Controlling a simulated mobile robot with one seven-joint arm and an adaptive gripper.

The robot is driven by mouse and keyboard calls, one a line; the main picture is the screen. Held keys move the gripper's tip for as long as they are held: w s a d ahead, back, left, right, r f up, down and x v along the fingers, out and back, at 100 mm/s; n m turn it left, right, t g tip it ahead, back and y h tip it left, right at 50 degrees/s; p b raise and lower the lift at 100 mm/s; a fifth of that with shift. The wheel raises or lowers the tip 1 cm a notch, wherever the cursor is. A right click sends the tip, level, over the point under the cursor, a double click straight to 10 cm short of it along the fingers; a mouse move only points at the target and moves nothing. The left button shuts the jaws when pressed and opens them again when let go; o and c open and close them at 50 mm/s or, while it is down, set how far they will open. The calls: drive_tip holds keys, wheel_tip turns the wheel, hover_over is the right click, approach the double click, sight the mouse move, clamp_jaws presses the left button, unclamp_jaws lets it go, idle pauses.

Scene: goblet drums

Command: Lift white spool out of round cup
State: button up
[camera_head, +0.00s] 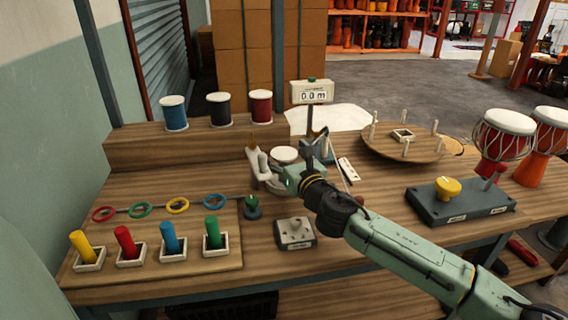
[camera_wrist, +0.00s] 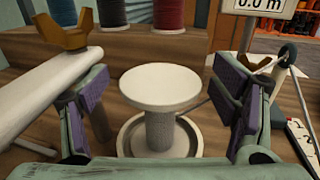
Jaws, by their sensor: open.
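The white spool (camera_wrist: 160,88) stands upright in the middle of the wrist view, with a wide pale top disc and a grey textured core. Its lower part is inside the round cup (camera_wrist: 126,140), whose cream rim circles the core; the spool's bottom is hidden. In the head view the spool's white top (camera_head: 285,154) shows beside my gripper. My gripper (camera_wrist: 158,105) is open and empty. Its purple-padded fingers are on the left and right of the spool, with visible gaps on both sides.
A pale cylinder with a brown wing nut (camera_wrist: 62,33) lies close to the left finger. A dark-knobbed lever (camera_wrist: 287,54) stands by the right finger. Blue, black and red spools (camera_head: 220,110) stand on the back shelf. A display (camera_head: 312,92) stands behind the cup; a round pegged board (camera_head: 410,145) is right.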

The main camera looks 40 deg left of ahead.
drive_tip(key=shift+w+a, duration=0.2)
drive_tip(key=shift+a, duration=0.2)
drive_tip(key=c, duration=1.4)
